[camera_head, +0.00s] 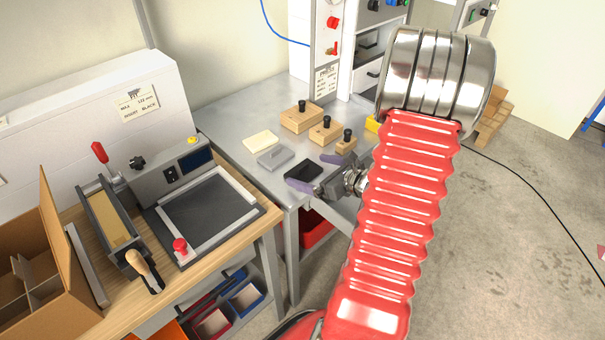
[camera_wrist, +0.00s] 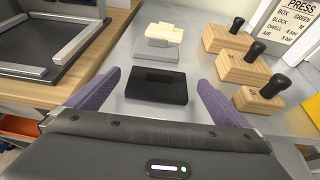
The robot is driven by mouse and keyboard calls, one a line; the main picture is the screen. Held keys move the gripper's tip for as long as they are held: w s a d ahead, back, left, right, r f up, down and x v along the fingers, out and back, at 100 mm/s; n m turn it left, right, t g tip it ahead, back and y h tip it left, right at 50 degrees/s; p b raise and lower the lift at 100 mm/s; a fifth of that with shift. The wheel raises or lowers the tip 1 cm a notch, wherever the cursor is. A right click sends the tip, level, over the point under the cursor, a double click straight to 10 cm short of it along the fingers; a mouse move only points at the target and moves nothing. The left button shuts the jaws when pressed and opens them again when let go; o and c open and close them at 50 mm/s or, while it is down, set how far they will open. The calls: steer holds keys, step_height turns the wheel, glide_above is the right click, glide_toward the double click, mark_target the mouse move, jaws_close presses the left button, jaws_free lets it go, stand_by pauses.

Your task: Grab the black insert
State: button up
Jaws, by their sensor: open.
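The black insert (camera_head: 303,171) lies flat on the grey metal table near its front edge. In the wrist view the black insert (camera_wrist: 157,88) is a dark rectangular block with a raised strip on top, ahead of my wrist. My gripper (camera_head: 316,173) is open, with purple fingers. In the wrist view my gripper (camera_wrist: 158,82) has one finger to the left and one to the right of the insert, with a gap on each side. The jaws hold nothing.
A grey insert (camera_head: 275,158) and a cream insert (camera_head: 261,141) lie just beyond. Several wooden blocks with black knobs, one of them close by (camera_wrist: 259,98), stand to the right. A wooden bench (camera_head: 262,226) with a black-plated fixture (camera_head: 207,212) is at the left.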

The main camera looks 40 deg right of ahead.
mark_target(304, 169)
steer(key=shift+x, duration=1.9)
steer(key=shift+a, duration=0.1)
steer(key=shift+c, duration=0.3)
steer(key=c, duration=1)
steer(key=shift+o, duration=0.2)
steer(key=shift+r, duration=0.1)
steer(key=shift+r, duration=4.95)
